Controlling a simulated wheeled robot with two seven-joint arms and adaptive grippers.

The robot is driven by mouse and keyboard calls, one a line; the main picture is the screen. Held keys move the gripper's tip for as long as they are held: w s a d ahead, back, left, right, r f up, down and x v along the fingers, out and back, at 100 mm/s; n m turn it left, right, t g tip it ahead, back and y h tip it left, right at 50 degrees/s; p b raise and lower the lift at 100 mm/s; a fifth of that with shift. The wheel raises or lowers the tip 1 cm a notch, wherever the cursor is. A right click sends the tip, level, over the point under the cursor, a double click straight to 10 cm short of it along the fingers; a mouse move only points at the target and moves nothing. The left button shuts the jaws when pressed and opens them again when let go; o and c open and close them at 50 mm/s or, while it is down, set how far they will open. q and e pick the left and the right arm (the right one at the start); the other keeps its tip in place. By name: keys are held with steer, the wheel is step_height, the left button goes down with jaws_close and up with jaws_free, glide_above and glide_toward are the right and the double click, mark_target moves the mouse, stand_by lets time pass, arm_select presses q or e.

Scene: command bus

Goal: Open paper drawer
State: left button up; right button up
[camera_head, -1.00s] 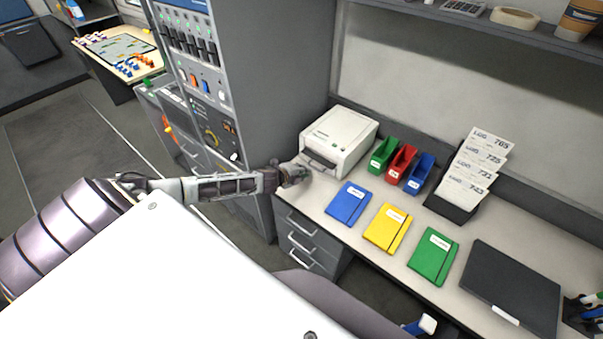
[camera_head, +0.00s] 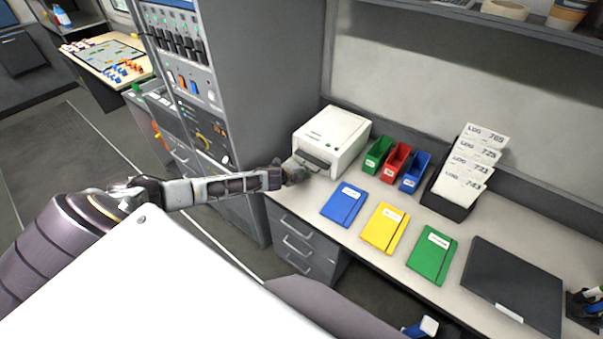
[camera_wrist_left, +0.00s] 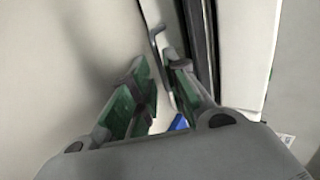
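The white printer (camera_head: 336,136) stands at the left end of the counter, with a dark handle (camera_head: 314,160) on its front, where the paper drawer is. My left gripper (camera_head: 295,173) is right at that front, beside the handle. In the left wrist view its two green-padded fingers (camera_wrist_left: 160,68) are apart, with a visible gap. A thin dark bar, likely the handle (camera_wrist_left: 156,42), runs between and past the fingertips. Whether a finger touches it I cannot tell. The drawer shows no clear opening. My right gripper is not in view.
Green, red and blue bins (camera_head: 397,163) stand right of the printer. Blue, yellow and green notebooks (camera_head: 384,227) lie in front. A log-card holder (camera_head: 450,205) and a dark laptop (camera_head: 513,287) are further right. A tall grey cabinet (camera_head: 270,80) stands left of the printer.

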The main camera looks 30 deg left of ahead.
arm_select(q)
steer(key=shift+b+x, duration=0.3)
steer(key=shift+x, duration=0.75)
jaws_close()
steer(key=shift+s, duration=0.15)
